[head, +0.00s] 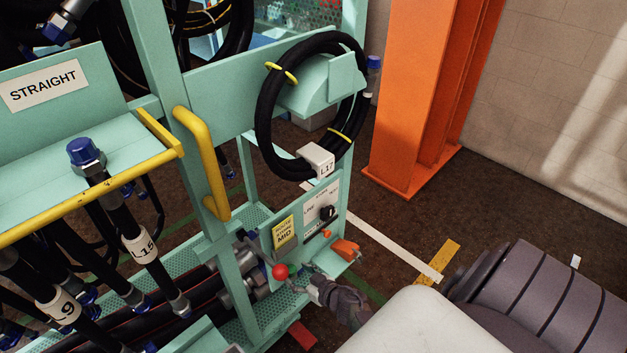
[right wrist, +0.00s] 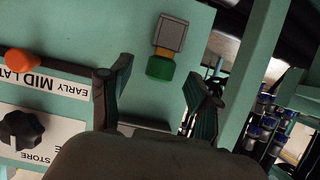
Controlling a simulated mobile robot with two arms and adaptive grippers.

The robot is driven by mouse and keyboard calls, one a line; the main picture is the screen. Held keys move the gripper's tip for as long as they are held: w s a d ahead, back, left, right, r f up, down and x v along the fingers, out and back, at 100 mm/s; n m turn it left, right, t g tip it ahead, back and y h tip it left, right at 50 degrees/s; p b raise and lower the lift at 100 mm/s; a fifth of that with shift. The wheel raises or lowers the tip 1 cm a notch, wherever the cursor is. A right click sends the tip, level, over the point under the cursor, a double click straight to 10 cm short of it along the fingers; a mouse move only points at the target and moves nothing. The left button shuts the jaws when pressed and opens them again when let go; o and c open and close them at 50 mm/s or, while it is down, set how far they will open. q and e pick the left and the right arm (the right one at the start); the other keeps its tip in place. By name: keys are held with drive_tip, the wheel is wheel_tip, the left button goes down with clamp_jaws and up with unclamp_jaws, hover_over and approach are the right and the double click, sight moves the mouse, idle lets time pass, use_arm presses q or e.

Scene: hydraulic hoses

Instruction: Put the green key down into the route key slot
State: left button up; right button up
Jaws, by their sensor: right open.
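The green key (right wrist: 160,67) shows in the right wrist view as a small green block against a grey square piece (right wrist: 171,35) on the mint-green panel. My right gripper (right wrist: 160,78) is open, with one finger on each side of the green block in the picture. I cannot tell whether the fingers touch it. In the head view my right gripper (head: 308,282) is at the lower edge of the control panel, and I cannot make out the key there. I cannot identify the route key slot for certain. My left gripper is not in view.
The panel carries a yellow MID label (head: 284,235), a black rotary knob (head: 327,212) and a red ball knob (head: 281,271). An orange knob (right wrist: 20,61) sits beside the EARLY MID LATE strip. A coiled hose (head: 266,115) hangs above. An orange column (head: 415,90) stands behind.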

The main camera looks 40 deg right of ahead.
drive_tip(key=v, duration=1)
